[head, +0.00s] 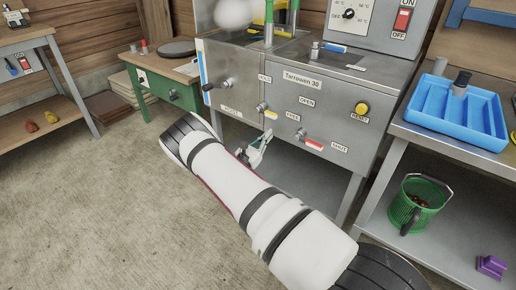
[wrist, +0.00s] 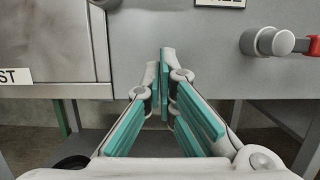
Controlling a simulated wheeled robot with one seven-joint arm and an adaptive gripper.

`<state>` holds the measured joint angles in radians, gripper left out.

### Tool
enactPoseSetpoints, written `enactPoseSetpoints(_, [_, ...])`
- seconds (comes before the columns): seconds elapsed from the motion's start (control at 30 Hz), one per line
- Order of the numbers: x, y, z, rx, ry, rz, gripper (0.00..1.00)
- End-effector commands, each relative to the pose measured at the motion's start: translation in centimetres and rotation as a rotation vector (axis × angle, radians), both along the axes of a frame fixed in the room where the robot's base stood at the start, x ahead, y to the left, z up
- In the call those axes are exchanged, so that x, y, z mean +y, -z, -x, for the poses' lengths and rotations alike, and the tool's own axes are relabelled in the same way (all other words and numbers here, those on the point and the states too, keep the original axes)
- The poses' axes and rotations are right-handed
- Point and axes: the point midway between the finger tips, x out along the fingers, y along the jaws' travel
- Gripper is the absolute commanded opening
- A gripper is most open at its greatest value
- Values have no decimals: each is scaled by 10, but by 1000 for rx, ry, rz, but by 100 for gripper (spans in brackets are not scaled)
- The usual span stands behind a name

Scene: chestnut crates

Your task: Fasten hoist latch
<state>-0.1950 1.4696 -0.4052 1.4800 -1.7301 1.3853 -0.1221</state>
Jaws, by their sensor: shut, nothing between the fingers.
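The steel machine (head: 240,65) has a yellow-handled lever (head: 262,106) on its front, above and left of a FREE label; the label above it is hard to read. A crank with a black knob (head: 208,87) is further left, above the HOIST label (head: 231,111). I cannot tell for certain which part is the hoist latch. My gripper (head: 258,150) is shut and empty, below the yellow lever and in front of the machine's lower edge.
A red-handled lever (head: 313,144) sits right of my gripper, between OPEN and SHUT labels; it shows in the wrist view too (wrist: 300,43). A yellow RESET button (head: 362,108) is above it. A blue tray (head: 430,105) and green basket (head: 408,212) are at right. Open floor lies left.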

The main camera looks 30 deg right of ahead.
Motion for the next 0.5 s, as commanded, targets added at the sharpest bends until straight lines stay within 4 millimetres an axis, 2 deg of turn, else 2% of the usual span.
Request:
enactPoseSetpoints(0.1, [0,-18,0,-3,1,-1,0])
enactPoseSetpoints(0.2, [0,-29,0,-1,1,0,0])
enactPoseSetpoints(0.5, [1,-40,1,1,1,-1,0])
